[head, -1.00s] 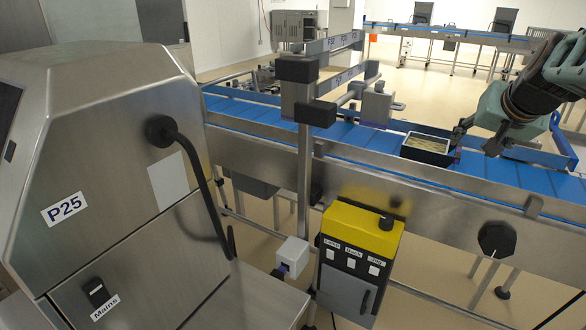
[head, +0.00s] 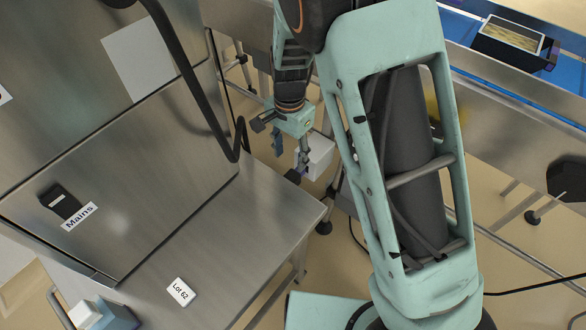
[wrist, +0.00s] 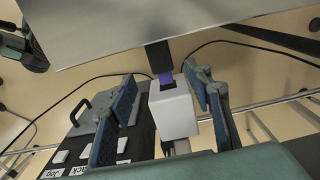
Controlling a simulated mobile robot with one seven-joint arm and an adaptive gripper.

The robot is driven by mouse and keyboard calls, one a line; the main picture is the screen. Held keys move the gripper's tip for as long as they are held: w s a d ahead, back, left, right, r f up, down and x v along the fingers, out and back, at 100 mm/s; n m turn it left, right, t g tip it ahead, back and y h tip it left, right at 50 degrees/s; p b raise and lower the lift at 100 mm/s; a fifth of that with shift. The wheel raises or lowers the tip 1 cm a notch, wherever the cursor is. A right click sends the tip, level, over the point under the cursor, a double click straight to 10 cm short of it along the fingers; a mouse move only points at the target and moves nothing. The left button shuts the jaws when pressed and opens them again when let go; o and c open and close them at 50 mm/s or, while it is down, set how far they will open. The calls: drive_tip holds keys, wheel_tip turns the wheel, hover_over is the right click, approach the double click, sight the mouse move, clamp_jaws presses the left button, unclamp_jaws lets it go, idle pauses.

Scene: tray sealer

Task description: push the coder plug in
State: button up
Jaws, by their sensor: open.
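The coder plug has a black body (wrist: 157,55) and a purple front part (wrist: 165,78). In the wrist view its purple part meets the dark opening of the white socket box (wrist: 172,112), with some purple showing outside the box. In the head view the plug (head: 293,176) points at the white box (head: 318,156) beyond the steel table's edge. My gripper (head: 291,156) is open just above the plug. In the wrist view my gripper's blue-padded fingers (wrist: 161,80) stand apart on either side of the plug and box. I cannot tell whether they touch it.
A steel table (head: 240,215) with a "Lot 62" label stands left of the box, below the "Mains" cabinet (head: 110,210). A control box with labelled buttons (wrist: 85,150) is close to the left finger. Black cables (wrist: 60,100) run nearby. A blue conveyor (head: 465,45) is at upper right.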

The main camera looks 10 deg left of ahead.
sight(291, 176)
wheel_tip(291, 176, down, 10)
drive_tip(key=shift+b, duration=1)
drive_tip(key=shift+c, duration=0.4)
clamp_jaws()
